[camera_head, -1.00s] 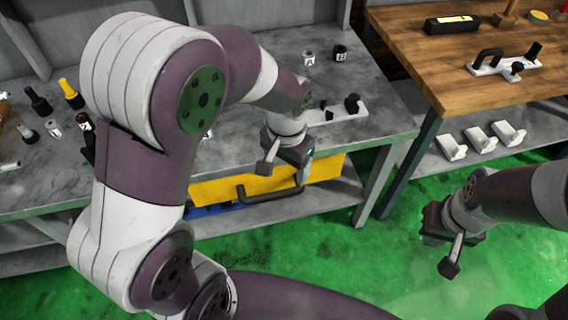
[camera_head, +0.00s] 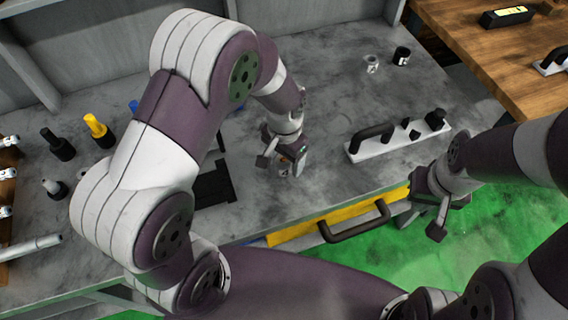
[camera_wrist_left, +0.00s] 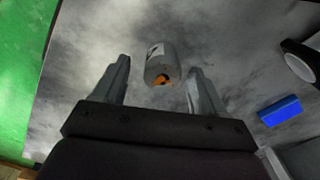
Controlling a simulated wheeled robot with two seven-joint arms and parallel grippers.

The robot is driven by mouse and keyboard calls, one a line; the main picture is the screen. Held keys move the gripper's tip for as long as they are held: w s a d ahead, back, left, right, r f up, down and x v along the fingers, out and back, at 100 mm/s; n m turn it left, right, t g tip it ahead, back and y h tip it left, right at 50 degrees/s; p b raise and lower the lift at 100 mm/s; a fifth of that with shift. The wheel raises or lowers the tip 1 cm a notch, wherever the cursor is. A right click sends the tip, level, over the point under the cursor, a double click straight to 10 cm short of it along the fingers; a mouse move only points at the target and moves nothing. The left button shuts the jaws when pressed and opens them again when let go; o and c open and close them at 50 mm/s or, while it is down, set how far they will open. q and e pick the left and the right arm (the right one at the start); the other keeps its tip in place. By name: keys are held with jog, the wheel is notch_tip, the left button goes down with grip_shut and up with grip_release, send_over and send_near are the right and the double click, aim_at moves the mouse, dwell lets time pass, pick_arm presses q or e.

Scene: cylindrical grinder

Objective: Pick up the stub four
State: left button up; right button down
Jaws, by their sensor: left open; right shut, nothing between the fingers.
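A short grey cylindrical stub (camera_wrist_left: 161,68) with a dark mark on its side and an orange centre stands on the grey table in the left wrist view. I cannot read its mark. My left gripper (camera_wrist_left: 158,76) is open, with the stub between the line of its two fingers and not visibly gripped. In the head view my left gripper (camera_head: 284,158) is low over the table and mostly hides the stub. My right gripper (camera_head: 432,208) is shut and empty, beyond the table's front edge. A grey stub (camera_head: 372,64) and a black one (camera_head: 402,56) stand further back.
A white plate with a black handle and knobs (camera_head: 398,137) lies right of my left gripper. Black and yellow-topped holders (camera_head: 98,130) stand at left. A black item (camera_head: 213,185) lies beside my left arm. A blue block (camera_wrist_left: 280,110) is at right in the wrist view.

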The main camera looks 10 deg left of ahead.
pick_arm(q)
jog(key=f, duration=0.2)
jog(key=shift+a+f, duration=0.2)
jog(key=shift+f, duration=0.2)
jog(key=shift+d, duration=0.1)
jog(key=shift+c, duration=0.6)
grip_shut()
jog(key=shift+r, duration=0.1)
